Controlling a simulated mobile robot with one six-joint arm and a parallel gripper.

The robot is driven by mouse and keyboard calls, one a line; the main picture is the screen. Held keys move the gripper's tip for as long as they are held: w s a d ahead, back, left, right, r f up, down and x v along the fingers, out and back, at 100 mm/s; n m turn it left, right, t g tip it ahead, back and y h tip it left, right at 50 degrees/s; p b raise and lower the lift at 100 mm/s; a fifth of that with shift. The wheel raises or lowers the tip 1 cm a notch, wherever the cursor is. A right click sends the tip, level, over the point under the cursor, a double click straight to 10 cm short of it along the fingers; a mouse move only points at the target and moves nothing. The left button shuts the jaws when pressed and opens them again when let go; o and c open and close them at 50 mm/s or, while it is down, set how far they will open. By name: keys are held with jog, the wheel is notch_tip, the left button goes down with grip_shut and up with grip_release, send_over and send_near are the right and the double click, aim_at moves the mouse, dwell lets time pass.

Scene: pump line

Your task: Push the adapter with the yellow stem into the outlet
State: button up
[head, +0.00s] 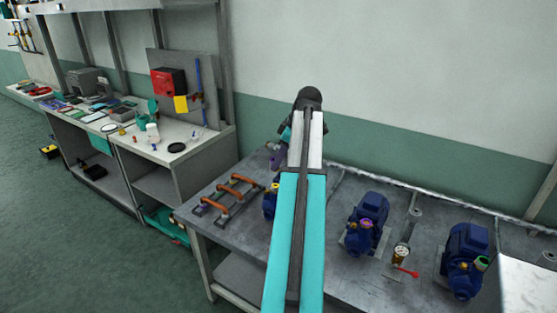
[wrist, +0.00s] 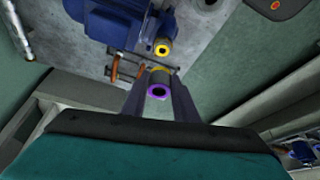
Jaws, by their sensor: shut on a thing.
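My gripper (wrist: 156,82) is shut on the adapter (wrist: 157,92) in the wrist view. The adapter shows a purple ring with a dark bore facing the camera and yellow at its far end. Beyond it is a blue pump (wrist: 105,20) with a yellow-ringed outlet (wrist: 162,47). A gap shows between the adapter and that outlet in the picture; the depth between them is hard to judge. In the head view this pump (head: 269,205) is partly hidden behind my arm. My gripper (head: 277,158) shows there only in part, above the bench, and the adapter cannot be made out.
The grey bench (head: 335,270) also carries a rack with orange handles (head: 232,192), a middle pump (head: 367,222), a right pump (head: 466,260) and a gauge with a red lever (head: 402,256). A cluttered workbench (head: 195,140) stands at the left by the wall.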

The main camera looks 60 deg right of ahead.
jog(key=shift+f+b, duration=1.2)
jog(key=shift+f, duration=1.5)
jog(key=shift+f, duration=0.7)
dwell(1.6)
jog(key=o, duration=1.1)
jog(key=shift+o, duration=0.2)
jog(key=shift+s+r, duration=0.1)
jog(key=shift+r, duration=0.05)
jog(key=shift+p+v, duration=1.7)
jog(key=shift+v, duration=1.2)
jog(key=shift+s+d+r, duration=0.1)
